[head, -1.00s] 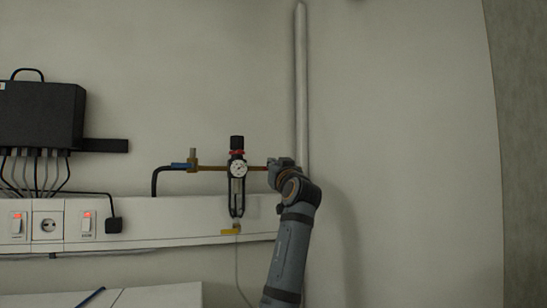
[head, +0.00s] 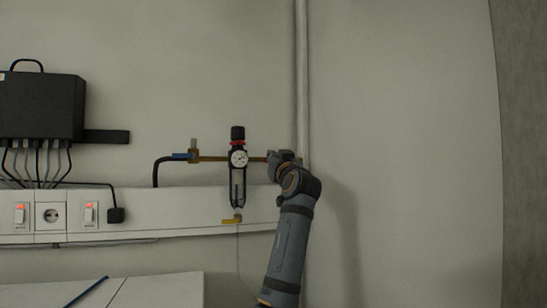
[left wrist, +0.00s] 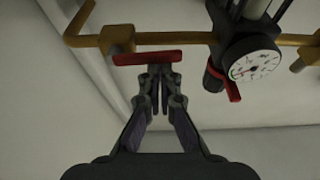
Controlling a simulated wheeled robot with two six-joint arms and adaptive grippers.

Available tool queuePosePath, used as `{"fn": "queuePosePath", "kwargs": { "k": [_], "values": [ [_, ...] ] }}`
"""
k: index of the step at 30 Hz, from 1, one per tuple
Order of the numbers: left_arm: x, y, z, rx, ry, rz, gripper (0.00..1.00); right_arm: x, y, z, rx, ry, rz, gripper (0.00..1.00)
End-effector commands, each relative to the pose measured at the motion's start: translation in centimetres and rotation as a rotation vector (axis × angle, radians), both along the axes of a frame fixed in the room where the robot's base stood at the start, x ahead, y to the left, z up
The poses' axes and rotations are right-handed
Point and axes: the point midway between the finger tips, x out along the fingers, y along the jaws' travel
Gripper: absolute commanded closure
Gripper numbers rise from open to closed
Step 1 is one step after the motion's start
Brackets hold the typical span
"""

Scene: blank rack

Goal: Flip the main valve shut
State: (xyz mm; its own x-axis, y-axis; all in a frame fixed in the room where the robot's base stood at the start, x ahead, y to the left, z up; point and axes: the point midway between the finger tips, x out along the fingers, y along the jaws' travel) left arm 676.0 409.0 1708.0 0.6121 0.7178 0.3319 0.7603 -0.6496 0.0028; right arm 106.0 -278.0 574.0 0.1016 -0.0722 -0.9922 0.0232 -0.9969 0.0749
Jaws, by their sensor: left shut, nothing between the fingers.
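The main valve shows in the left wrist view as a brass body (left wrist: 117,40) on the brass pipe, with a flat red lever (left wrist: 148,57) lying roughly along the pipe. My left gripper (left wrist: 160,80) is shut and empty, its fingertips close to the red lever. I cannot tell whether they touch it. In the head view my left gripper (head: 274,158) is at the right end of the pipe and hides the valve. My right gripper is not in view.
The regulator with a round gauge (head: 238,158) stands left of my gripper. A blue handle (head: 182,156) sits farther left on the line, a yellow handle (head: 231,221) below. A vertical pipe (head: 302,80) runs behind my arm. The wall at right is clear.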

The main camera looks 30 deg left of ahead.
Motion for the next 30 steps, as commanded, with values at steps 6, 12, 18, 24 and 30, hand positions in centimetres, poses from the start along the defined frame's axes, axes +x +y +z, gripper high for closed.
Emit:
{"fn": "queuePosePath", "kwargs": {
  "k": [6,12,18,24,30],
  "values": [
    [0.1,0.0,-0.8,-0.161,-0.183,0.0,1.0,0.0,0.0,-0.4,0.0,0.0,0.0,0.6],
    [0.0,0.1,-1.8,-0.288,-0.33,0.001,1.0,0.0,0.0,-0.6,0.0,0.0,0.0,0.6],
    [-0.1,0.1,-2.7,-0.352,-0.409,0.001,1.0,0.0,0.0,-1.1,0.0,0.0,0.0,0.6],
    [0.0,0.0,-3.6,-0.352,-0.407,0.001,1.0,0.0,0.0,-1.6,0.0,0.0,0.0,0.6],
    [0.4,-0.3,-4.3,-0.352,-0.406,-0.001,1.0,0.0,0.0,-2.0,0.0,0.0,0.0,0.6]
  ]
}}
